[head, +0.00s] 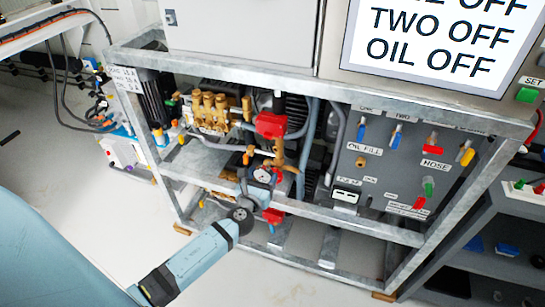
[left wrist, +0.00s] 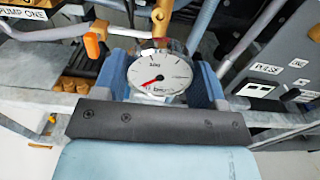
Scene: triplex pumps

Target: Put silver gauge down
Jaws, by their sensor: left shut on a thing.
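The silver gauge (head: 262,175) has a round white dial with a red needle. It also shows large in the left wrist view (left wrist: 158,76), with its dial facing the camera. My left gripper (head: 258,187) reaches in at the front of the pump frame and is shut on the gauge. In the left wrist view, blue finger parts stand on both sides of the dial. A brass pipe fitting (head: 278,150) is just behind the gauge; I cannot tell whether they touch. My right gripper is in neither view.
A grey metal frame (head: 215,184) surrounds the pumps, with bars close to my gripper. A red-handled valve (head: 270,125) is above the gauge. A grey panel (head: 372,172) with coloured switches stands right. Pale floor (head: 110,205) is clear at left.

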